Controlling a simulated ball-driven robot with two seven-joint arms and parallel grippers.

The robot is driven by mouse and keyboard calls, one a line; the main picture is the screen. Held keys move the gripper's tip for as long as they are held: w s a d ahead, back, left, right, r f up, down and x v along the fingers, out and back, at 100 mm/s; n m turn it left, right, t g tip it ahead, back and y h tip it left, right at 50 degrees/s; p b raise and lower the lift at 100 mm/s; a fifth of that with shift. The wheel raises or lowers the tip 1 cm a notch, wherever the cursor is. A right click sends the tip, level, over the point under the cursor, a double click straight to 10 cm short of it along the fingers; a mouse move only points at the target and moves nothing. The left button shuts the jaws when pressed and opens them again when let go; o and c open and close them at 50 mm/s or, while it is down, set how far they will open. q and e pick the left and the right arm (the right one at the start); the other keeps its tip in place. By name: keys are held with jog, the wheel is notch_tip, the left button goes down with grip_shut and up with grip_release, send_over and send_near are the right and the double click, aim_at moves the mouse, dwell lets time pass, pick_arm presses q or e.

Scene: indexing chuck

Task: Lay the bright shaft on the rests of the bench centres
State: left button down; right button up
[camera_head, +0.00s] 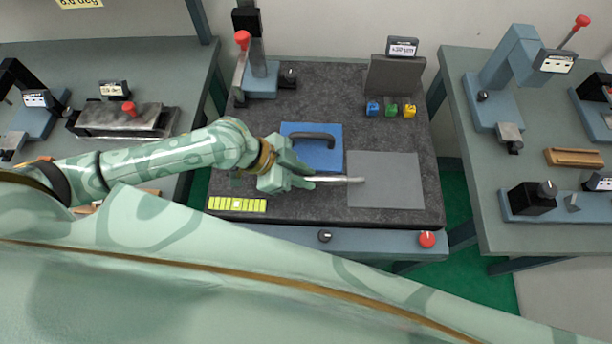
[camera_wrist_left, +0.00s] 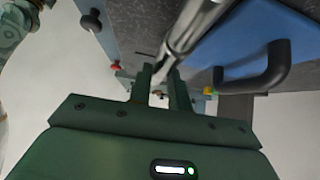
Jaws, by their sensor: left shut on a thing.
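The bright shaft (camera_head: 340,179) is a thin silver rod. My left gripper (camera_head: 300,178) is shut on its left end, and the rod points right above the middle bench, its free end over the grey mat. In the left wrist view the shaft (camera_wrist_left: 192,32) runs up and right from between the fingers of my left gripper (camera_wrist_left: 163,82). On the right table, a long blue base (camera_head: 560,207) with a black block and small grey upright looks like the bench centres, but I cannot be sure. My right gripper is not in view.
The blue plate (camera_head: 322,160) with a dark handle lies behind my left gripper. The grey mat (camera_head: 405,185) is bare beyond the shaft. Coloured blocks (camera_head: 391,109) stand at the back. A wooden block (camera_head: 574,157) lies on the right table (camera_head: 480,215); a gap separates the benches.

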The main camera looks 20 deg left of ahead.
pick_arm(q)
jog(key=s+a+r+p, duration=0.2)
jog(key=s+a+r, duration=0.2)
jog(key=s+r, duration=0.7)
jog(key=s+a+f+n+t+y, duration=0.2)
jog(key=a+f+n+t, duration=0.15)
jog(key=a+f, duration=0.2)
jog(key=w+a+r+n+t+y+b, duration=0.1)
jog(key=w+a+n+t+y+b, duration=0.15)
jog(key=w+n, duration=0.45)
jog(key=w+d+r+n+y+b, duration=0.2)
jog(key=w+r+n+y+b, duration=0.1)
jog(key=w+r, duration=0.8)
jog(key=w+n+y, duration=0.1)
jog(key=w, duration=0.3)
jog(key=shift+w+d+r+b, duration=0.2)
jog(key=shift+d+r+b, duration=0.1)
jog(key=shift+d+r, duration=0.1)
jog(key=shift+a, duration=0.1)
